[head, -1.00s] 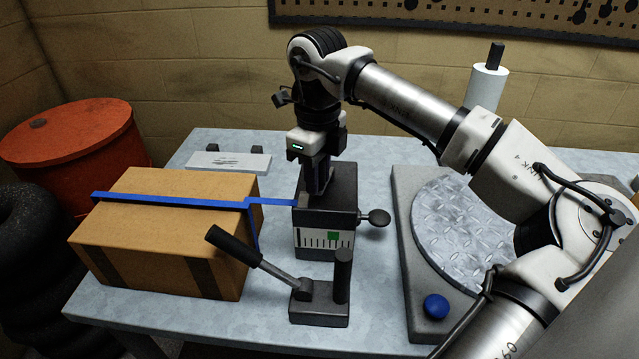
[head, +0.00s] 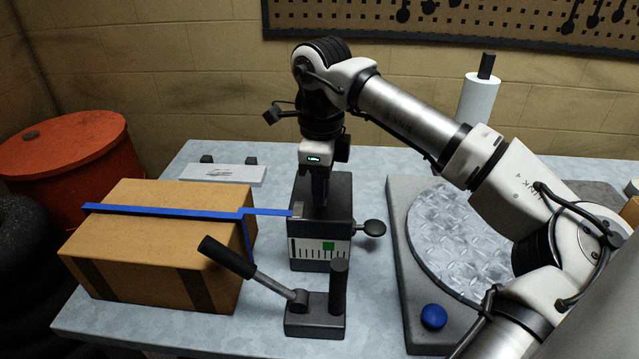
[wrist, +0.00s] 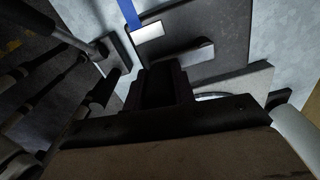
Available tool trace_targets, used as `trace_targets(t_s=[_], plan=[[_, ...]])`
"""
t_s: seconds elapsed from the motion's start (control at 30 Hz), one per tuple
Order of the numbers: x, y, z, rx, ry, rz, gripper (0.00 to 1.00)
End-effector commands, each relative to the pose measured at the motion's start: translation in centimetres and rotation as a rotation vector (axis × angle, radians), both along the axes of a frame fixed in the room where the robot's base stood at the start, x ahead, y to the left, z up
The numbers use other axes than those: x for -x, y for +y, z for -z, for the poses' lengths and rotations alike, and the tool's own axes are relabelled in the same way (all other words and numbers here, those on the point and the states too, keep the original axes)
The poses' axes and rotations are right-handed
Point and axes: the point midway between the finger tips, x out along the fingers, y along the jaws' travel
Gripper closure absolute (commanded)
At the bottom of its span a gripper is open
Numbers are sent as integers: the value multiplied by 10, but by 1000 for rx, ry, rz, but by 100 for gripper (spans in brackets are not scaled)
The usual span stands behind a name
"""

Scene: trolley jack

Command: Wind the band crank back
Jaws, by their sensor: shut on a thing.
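The dark tensioner block (head: 305,230) stands on the bench, with a scale and a green marker (head: 328,246) on its front. A blue band (head: 160,212) runs over the cardboard box (head: 150,255) to the block's top left. My gripper (head: 319,200) points down at the block's top and is shut on the crank there. The fingers mostly hide the crank in the head view. In the wrist view a grey crank arm (wrist: 188,56) shows beyond the fingers, on the block's top near the band's pale metal end (wrist: 148,31).
A base with a black-gripped lever (head: 228,257) and a short post stands in front of the block. A dark knob (head: 370,228) sticks out on the right. A round plate (head: 460,240) and blue button (head: 433,316) lie further right.

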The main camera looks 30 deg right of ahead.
Motion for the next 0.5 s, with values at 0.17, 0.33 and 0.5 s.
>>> trace_targets(t_s=[0.17,0.33,0.5], plan=[[2,-3,1,3,6,7,64],[1,-2,1,2,3,6,53],[1,-1,0,2,2,5,53]])
